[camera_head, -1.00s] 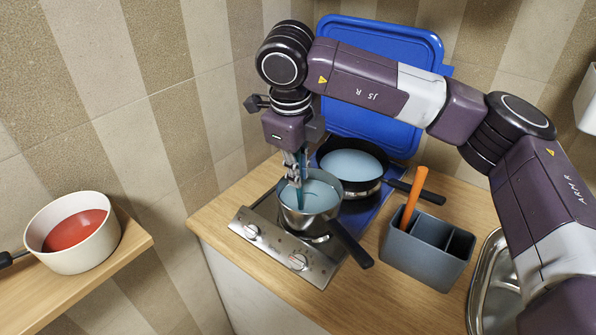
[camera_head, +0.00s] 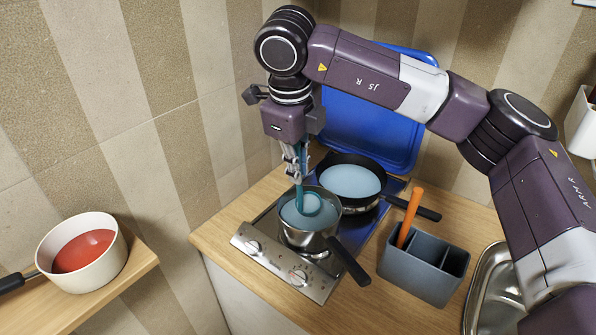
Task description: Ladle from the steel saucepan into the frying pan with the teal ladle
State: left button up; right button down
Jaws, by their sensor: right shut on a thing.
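The steel saucepan (camera_head: 301,239) stands on the front of the hob, holds pale blue liquid, and its black handle points to the lower right. My right gripper (camera_head: 296,176) is above it, shut on the teal ladle (camera_head: 311,205). The ladle hangs down from the jaws, its bowl within the saucepan's rim at the liquid's surface. Whether the bowl is full I cannot tell. The black frying pan (camera_head: 351,182) stands behind and to the right on the hob, also with pale blue liquid in it. My left gripper is not in view.
A grey divided holder (camera_head: 418,275) with an orange-handled tool (camera_head: 409,216) stands right of the hob, beside a sink (camera_head: 486,283). A cream pot (camera_head: 111,266) with red contents sits on a shelf at left.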

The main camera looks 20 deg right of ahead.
aim_at(299, 146)
jog(key=shift+w+d+p+v, duration=0.15)
jog(key=shift+p+v, duration=0.25)
jog(key=shift+v, duration=0.4)
jog(key=shift+w+p+v, duration=0.15)
jog(key=shift+p+v, duration=0.3)
jog(key=shift+v, duration=0.4)
jog(key=shift+w+d+p+v, duration=0.15)
jog(key=shift+p+v, duration=0.25)
jog(key=shift+v, duration=0.4)
jog(key=shift+a, duration=0.1)
jog(key=w+d+p, duration=0.8)
jog(key=w+d, duration=0.5)
jog(key=d, duration=0.4)
jog(key=shift+w+d+p, duration=0.25)
jog(key=shift+w+p, duration=0.05)
